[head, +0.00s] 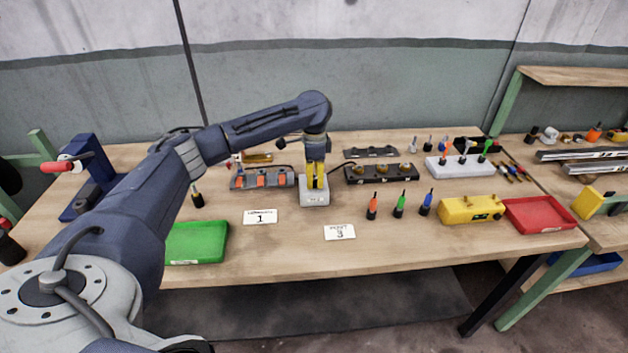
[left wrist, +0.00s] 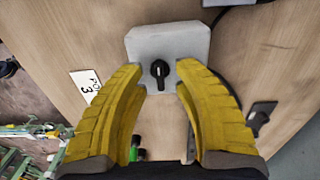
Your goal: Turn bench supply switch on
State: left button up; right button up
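The bench supply is a small light-grey box (head: 314,197) near the middle of the table. In the left wrist view its grey face (left wrist: 190,42) carries a black rotary knob (left wrist: 160,70). My left gripper (head: 316,186) points down over the box. In the left wrist view its two yellow fingers (left wrist: 162,78) are spread, one on each side of the knob, with gaps between them and it. The knob is hidden behind the fingers in the head view. My right gripper does not show.
Number cards (head: 339,232) lie in front of the box. A dark block with sockets (head: 382,173) stands right of it, and a grey block with orange parts (head: 262,179) left. A green tray (head: 197,243), several coloured drivers, a yellow box (head: 471,209) and a red tray (head: 539,214) are nearby.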

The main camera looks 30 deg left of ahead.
pick_arm(q)
jog(key=shift+f, duration=0.45)
jog(key=shift+o, duration=0.3)
grip_shut()
